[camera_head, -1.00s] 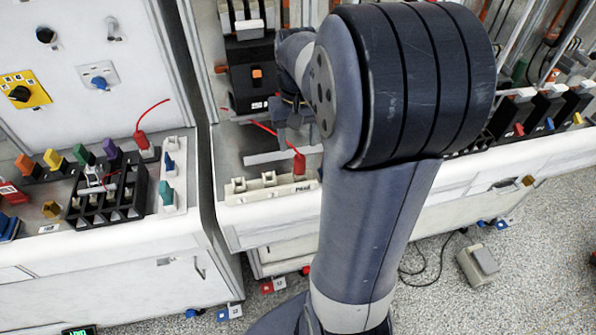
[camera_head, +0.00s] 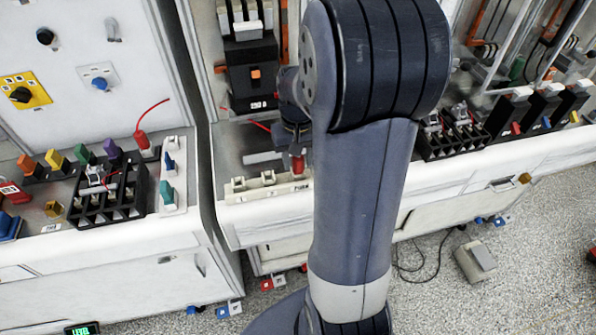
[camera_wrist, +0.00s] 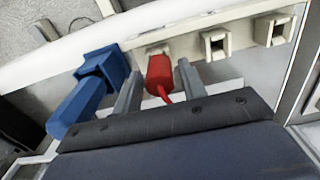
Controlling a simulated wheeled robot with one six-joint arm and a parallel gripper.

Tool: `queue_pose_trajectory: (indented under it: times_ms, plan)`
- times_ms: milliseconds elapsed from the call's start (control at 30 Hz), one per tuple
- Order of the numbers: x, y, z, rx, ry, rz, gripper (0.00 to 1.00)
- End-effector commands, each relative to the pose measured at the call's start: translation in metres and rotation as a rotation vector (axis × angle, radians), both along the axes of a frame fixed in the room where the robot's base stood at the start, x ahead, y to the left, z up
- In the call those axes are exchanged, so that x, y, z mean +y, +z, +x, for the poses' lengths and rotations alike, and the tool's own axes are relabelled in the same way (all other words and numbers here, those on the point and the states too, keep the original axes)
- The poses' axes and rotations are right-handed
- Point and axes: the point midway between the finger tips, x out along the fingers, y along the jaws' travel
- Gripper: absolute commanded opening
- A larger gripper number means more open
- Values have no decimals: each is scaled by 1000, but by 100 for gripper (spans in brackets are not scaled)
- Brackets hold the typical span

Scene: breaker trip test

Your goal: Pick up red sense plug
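The red sense plug (camera_head: 298,163) stands in the pale socket strip (camera_head: 268,190) on the middle bench. In the wrist view the red plug (camera_wrist: 160,76) sits at the socket strip (camera_wrist: 232,38), with a thin red lead running from it toward my gripper. My gripper (camera_wrist: 158,72) is open. Its two grey fingers lie on either side of the plug, with a visible gap on the left and a narrower one on the right. In the head view my gripper (camera_head: 297,148) is just above the plug, partly hidden by my arm.
A blue block-shaped part (camera_wrist: 88,95) is close to the left finger in the wrist view. Two sockets beside the plug look empty. A black breaker (camera_head: 252,75) stands behind the strip. Another red plug (camera_head: 142,139) with a lead is on the left bench.

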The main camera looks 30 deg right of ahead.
Motion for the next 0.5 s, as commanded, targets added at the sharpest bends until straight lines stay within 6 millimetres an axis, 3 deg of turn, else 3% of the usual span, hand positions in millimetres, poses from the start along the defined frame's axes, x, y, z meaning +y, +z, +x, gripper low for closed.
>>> queue_pose_trajectory:
  times_ms: [500]
  plan:
    - [0, 0, 0, 0, 0, 0, 0]
